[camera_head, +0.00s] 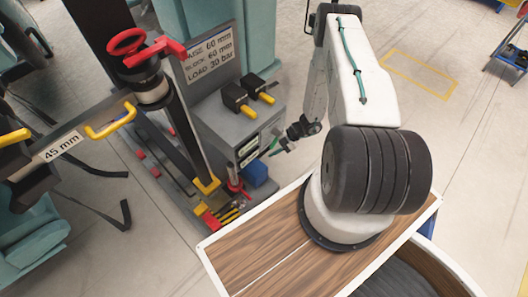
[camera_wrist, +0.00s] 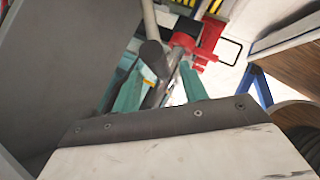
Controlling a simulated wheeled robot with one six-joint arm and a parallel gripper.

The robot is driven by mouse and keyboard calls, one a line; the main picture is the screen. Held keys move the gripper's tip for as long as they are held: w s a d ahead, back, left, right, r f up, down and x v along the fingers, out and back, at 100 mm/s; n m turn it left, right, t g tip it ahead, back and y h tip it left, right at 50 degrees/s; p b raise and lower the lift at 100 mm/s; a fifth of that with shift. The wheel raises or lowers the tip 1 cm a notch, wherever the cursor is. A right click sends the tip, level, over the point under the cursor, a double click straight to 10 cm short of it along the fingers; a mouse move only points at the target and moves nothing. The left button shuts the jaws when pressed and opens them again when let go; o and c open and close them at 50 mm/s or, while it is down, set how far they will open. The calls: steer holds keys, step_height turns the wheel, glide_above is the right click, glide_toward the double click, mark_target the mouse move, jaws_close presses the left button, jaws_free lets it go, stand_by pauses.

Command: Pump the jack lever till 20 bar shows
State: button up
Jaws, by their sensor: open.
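My gripper (camera_head: 281,146) reaches down beside the grey console, with its green fingers apart. In the wrist view the open fingers (camera_wrist: 161,78) have a grey rod with a dark, thick end (camera_wrist: 153,58) in front of and between them. It looks like the jack lever; I cannot tell if the fingers touch it. A red jack part (camera_wrist: 184,42) lies just beyond the fingers. In the head view a small red jack (camera_head: 236,186) stands at the console's foot, left of and below my gripper. Small readouts (camera_head: 248,150) on the console are too small to read.
A sign (camera_head: 208,56) gives raise, block and load values. Two black blocks with yellow handles (camera_head: 250,98) lie on the console. A blue box (camera_head: 255,174) stands close below my gripper. A post with a red wheel (camera_head: 127,42) rises at left.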

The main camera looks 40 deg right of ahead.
mark_target(267, 151)
steer(key=shift+x, duration=1.95)
jaws_close()
steer(key=shift+s, duration=0.1)
